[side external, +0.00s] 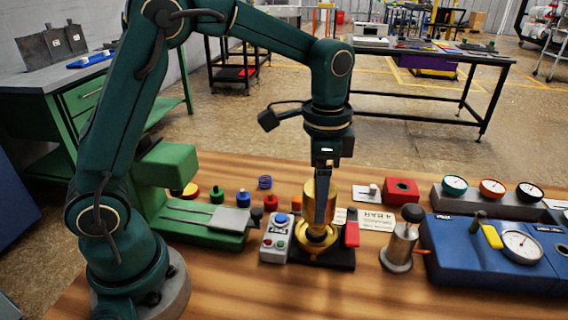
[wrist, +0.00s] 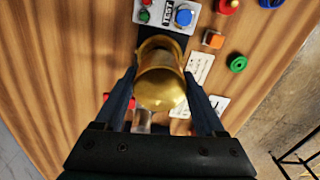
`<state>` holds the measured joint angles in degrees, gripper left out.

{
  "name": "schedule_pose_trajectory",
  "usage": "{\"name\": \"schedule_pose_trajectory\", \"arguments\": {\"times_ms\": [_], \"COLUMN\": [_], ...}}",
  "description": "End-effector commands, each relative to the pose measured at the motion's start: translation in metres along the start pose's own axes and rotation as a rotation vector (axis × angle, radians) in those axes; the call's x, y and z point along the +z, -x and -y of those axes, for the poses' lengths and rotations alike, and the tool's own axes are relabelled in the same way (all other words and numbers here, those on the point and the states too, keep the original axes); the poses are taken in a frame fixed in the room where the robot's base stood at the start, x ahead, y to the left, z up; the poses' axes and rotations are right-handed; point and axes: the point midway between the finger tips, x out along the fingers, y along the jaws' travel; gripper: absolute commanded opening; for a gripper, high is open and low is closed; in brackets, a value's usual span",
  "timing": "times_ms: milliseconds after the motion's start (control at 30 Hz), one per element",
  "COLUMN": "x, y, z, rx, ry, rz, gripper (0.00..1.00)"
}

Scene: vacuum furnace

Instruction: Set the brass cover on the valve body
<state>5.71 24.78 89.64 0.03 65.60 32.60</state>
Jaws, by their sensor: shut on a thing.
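The brass cover (side external: 309,192) is a shiny gold cylinder, held upright between the two fingers of my gripper (side external: 320,215). It also shows in the wrist view (wrist: 160,88) with a finger of my gripper (wrist: 160,76) on each side. My gripper is shut on it. The valve body (side external: 316,240) is directly below, a brass-coloured round part on a black base plate (side external: 338,262). The cover's lower end is at or just above the valve body; I cannot tell whether they touch. The finger and cover hide part of the valve body.
A button box (side external: 273,246) stands close on the left, and a red handle (side external: 352,232) close on the right. A metal cylinder with a black knob (side external: 399,245) and a blue gauge unit (side external: 490,260) are farther right. A green vise-like fixture (side external: 190,215) stands left.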

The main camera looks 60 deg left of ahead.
Motion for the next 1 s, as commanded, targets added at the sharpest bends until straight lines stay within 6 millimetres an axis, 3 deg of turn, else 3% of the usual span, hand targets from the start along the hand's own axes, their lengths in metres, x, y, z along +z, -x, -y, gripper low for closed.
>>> {"name": "schedule_pose_trajectory", "arguments": {"times_ms": [1000], "x": [0.0], "y": [-0.023], "z": [0.0], "rx": [-0.001], "ry": [0.0], "rz": [-0.001], "gripper": [0.04]}}
